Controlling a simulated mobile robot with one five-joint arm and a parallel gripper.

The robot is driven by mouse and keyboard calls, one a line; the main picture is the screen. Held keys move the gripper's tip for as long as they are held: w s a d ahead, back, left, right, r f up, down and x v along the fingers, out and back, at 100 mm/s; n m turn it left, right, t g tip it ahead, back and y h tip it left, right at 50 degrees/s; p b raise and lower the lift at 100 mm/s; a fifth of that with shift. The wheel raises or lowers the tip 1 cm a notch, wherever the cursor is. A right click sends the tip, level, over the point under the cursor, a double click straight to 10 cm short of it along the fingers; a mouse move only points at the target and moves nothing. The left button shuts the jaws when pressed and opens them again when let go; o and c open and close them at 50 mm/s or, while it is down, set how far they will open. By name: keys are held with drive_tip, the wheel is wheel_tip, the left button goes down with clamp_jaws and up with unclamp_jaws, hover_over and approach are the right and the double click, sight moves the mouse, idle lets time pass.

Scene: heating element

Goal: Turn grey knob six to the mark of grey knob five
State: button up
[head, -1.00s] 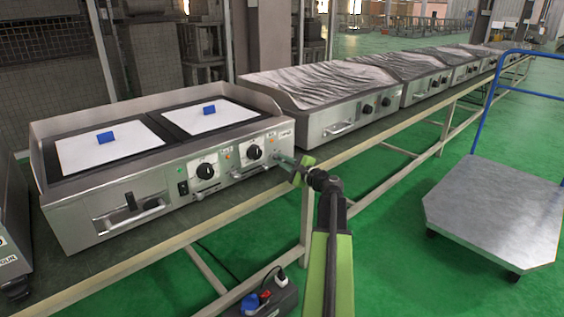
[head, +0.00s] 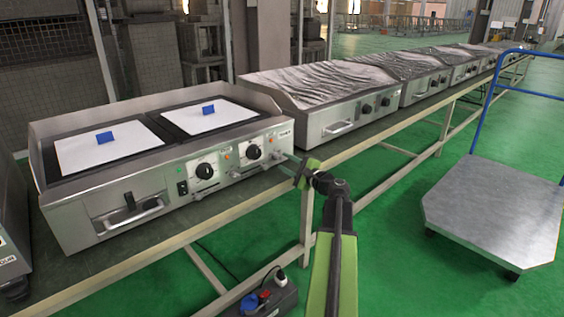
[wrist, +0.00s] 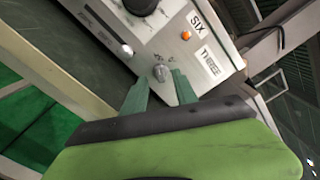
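Grey knob six (wrist: 160,73) is a small metal knob on the steel front panel, below the SIX label in the wrist view. My gripper (wrist: 159,80) points at it, its two green fingers apart, one to each side and just short of the knob in the picture. Whether they touch it is unclear. In the head view my gripper (head: 287,157) is at the right end of the griddle front (head: 150,185), hiding knob six. A small grey knob (head: 197,196), apparently knob five, sits below the left black knob; its mark is too small to read.
Black knobs (head: 205,171) and slider handles line the panel. An orange light (wrist: 186,35) and a black knob (wrist: 142,4) are near knob six. A covered griddle (head: 340,120) stands to the right. A steel cart (head: 495,212) stands on the green floor.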

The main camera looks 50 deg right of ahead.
drive_tip(key=s+a, duration=0.1)
drive_tip(key=s, duration=1.3)
drive_tip(key=shift+s, duration=0.4)
